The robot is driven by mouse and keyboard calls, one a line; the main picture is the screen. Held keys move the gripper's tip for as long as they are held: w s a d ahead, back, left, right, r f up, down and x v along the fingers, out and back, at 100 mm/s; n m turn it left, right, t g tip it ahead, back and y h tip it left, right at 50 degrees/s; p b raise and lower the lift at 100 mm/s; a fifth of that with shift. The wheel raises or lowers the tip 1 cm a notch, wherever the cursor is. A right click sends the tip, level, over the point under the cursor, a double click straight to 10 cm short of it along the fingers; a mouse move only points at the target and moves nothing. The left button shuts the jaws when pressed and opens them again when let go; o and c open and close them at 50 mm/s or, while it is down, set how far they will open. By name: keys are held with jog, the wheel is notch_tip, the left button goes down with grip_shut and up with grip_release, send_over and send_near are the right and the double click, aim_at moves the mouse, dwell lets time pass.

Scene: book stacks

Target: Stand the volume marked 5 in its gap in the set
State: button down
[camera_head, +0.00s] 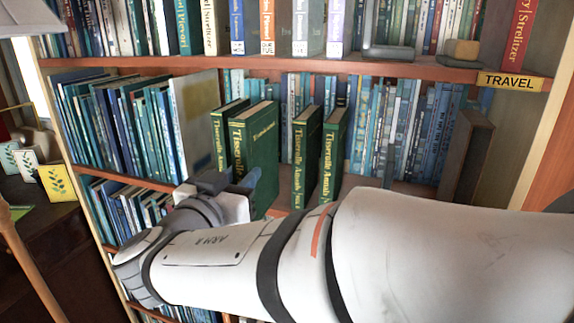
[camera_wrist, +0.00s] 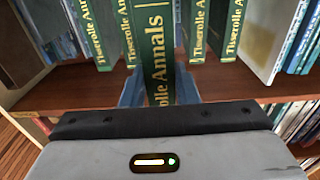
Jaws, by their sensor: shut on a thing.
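My gripper (camera_head: 228,185) is shut on a green volume (camera_head: 262,140) with gold lettering, held upright in front of the row. In the wrist view, which is upside down, its spine (camera_wrist: 157,50) is between my blue fingertips (camera_wrist: 160,92). Behind it is a gap in the matching green set. In the wrist view, two volumes stand on one side (camera_wrist: 197,30) and two on the other (camera_wrist: 125,30). In the head view, two stand to its right (camera_head: 305,160) and one shows to its left (camera_head: 222,135). I cannot read any volume number.
A large pale book (camera_head: 195,110) stands left of the set, beside many blue books. A dark brown bookend (camera_head: 465,160) is at the right. The upper shelf (camera_head: 300,66) runs above the set and carries more books and a TRAVEL label (camera_head: 510,81).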

aim_at(270, 162)
jog(key=p+x, duration=0.1)
jog(key=x, duration=0.6)
jog(key=p+x, duration=0.1)
jog(key=x, duration=0.6)
jog(key=shift+a+f+p, duration=0.1)
jog(key=shift+a+p, duration=0.15)
jog(key=shift+p, duration=0.1)
notch_tip(270, 162, down, 3)
jog(key=shift+w+f+p, duration=0.15)
jog(key=shift+f+p, duration=0.1)
jog(key=shift+p, duration=0.2)
jog(key=shift+f+b, duration=0.25)
jog(key=shift+b, duration=0.2)
jog(key=c, duration=1.1)
grip_release()
